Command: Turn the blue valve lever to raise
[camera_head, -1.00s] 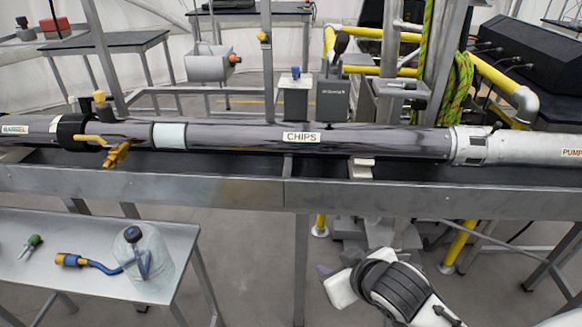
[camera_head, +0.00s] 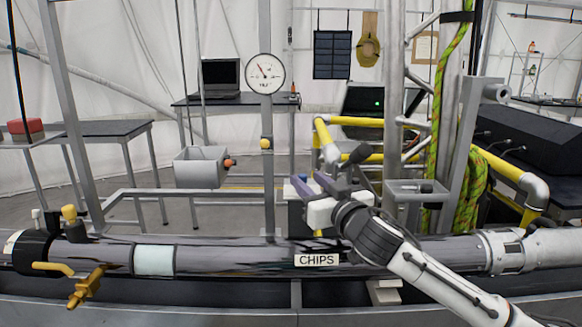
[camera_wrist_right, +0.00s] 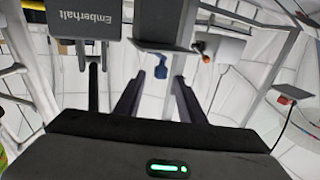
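The blue valve lever (camera_wrist_right: 160,68) shows in the right wrist view, which is upside down. It stands by a flat grey plate (camera_wrist_right: 164,47), ahead of my right gripper and between the lines of its two fingers. My right gripper (camera_wrist_right: 158,85) is open, with a clear gap between the fingers and nothing held. In the head view my right gripper (camera_head: 311,185) is above the pipe, over the CHIPS label (camera_head: 317,260). It hides most of the lever's area there. Contact with the lever is not visible. My left gripper is not in view.
A long dark pipe (camera_head: 220,259) crosses the front, with a yellow valve handle (camera_head: 86,287) at left. A round gauge (camera_head: 265,73) is on a post behind. Yellow rails (camera_head: 370,122) and a green rope (camera_head: 440,110) stand right of my gripper. A grey box (camera_wrist_right: 92,20) is close by.

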